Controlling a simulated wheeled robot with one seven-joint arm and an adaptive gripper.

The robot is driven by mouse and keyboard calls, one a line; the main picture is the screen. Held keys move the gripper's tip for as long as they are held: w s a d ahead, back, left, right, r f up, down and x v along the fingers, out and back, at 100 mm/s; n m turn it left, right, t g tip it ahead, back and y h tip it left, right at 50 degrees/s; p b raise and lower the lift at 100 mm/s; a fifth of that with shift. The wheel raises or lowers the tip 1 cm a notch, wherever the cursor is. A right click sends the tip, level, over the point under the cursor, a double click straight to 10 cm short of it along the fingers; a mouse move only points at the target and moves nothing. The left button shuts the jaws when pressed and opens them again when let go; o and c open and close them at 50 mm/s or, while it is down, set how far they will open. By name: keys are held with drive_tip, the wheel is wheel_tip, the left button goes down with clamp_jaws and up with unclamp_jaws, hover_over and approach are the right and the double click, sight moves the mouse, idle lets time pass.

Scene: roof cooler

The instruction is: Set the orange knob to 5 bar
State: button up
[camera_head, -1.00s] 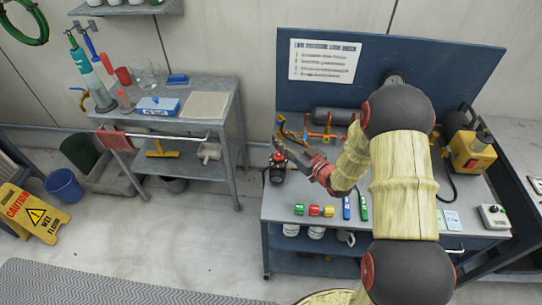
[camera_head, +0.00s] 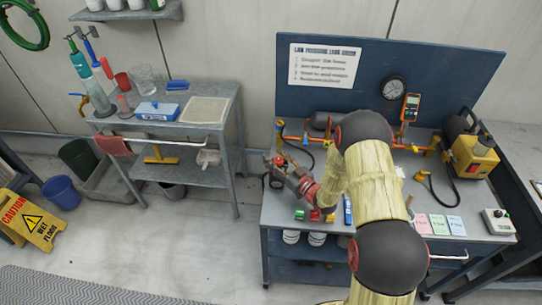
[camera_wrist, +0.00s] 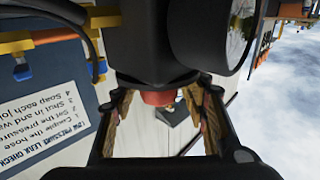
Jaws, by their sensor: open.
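The orange knob (camera_wrist: 158,98) looks red-orange in the wrist view and sits under a black regulator body (camera_wrist: 150,45), the picture being turned over. A large round gauge (camera_wrist: 232,35) is beside it, its face seen edge-on. My gripper (camera_wrist: 163,112) is open, with one brown-padded finger on each side of the knob and a narrow visible gap on both sides. In the head view my gripper (camera_head: 274,164) is at the regulator on the bench's left front, covering most of it. The knob's setting and the gauge reading cannot be read.
The bench (camera_head: 285,214) carries red and green blocks, coloured cards (camera_head: 437,224) and a yellow pump (camera_head: 473,157). A leak-check sheet (camera_head: 323,65) hangs on the backboard. A side table (camera_head: 190,130) stands left.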

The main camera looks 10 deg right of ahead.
drive_tip(key=shift+x, duration=1.3)
drive_tip(key=shift+c, duration=0.8)
clamp_jaws()
